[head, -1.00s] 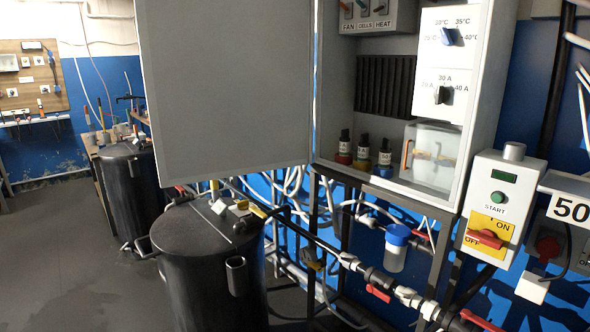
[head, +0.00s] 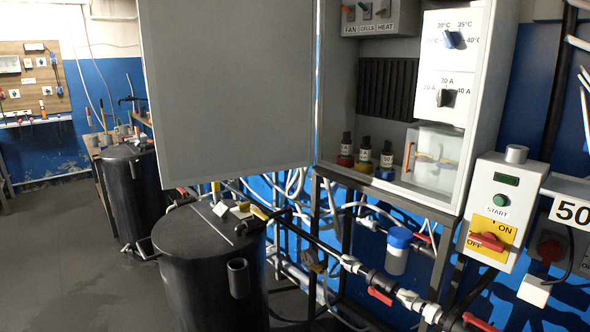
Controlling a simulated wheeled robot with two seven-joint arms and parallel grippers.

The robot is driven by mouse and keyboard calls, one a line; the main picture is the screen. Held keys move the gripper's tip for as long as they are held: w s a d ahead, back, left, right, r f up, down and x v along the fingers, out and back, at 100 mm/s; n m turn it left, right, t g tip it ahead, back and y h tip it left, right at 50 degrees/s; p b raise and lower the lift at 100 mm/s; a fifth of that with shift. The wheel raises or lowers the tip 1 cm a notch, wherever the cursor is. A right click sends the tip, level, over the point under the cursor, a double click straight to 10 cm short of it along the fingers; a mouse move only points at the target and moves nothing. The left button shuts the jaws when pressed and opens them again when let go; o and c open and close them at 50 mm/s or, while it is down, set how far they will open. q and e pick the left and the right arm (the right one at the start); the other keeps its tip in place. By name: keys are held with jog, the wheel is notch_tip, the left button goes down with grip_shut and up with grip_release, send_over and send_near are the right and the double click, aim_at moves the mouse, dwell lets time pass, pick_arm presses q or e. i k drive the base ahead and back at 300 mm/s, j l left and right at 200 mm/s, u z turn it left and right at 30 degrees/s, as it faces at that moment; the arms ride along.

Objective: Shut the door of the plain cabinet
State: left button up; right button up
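The plain cabinet (head: 484,120) stands on a dark metal frame at the upper right of the head view. Its grey door (head: 232,90) is wide open, swung out to the left, with its hinge edge along the cabinet's left side. The top of the door is cut off by the picture edge. Inside the cabinet are switches, two dials, a black finned block, several small bottles and a clear box. Neither of my grippers is in view.
A black barrel (head: 205,270) stands below the door, with another black barrel (head: 131,190) behind it at left. A control box (head: 503,205) with a green button and red switch is right of the cabinet. Pipes with red-handled valves (head: 380,296) run below. Grey floor (head: 60,270) is clear at left.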

aim_at(231, 84)
jog(key=i+j+u, duration=0.45)
jog(key=j, duration=0.15)
jog(key=i+j+u, duration=0.4)
jog(key=j, duration=0.2)
jog(key=i+j+u, duration=0.65)
jog(key=i+u, duration=0.2)
jog(key=i+z, duration=0.35)
jog(key=i+j+z, duration=0.15)
jog(key=i+z, duration=0.15)
jog(key=i+j+z, duration=0.2)
jog(key=i+z, duration=0.15)
jog(key=i, duration=0.15)
jog(key=i+z, duration=0.2)
jog(key=z, duration=0.25)
jog(key=i+j+z, duration=0.15)
jog(key=z, duration=0.25)
jog(key=i+j+z, duration=0.2)
jog(key=z, duration=0.25)
jog(key=i+j+z, duration=0.15)
jog(key=z, duration=0.3)
jog(key=j+z, duration=0.3)
jog(key=z, duration=0.15)
jog(key=i+j+z, duration=0.1)
jog(key=j+z, duration=0.3)
jog(key=i+j+z, duration=0.1)
jog(key=j+z, duration=0.65)
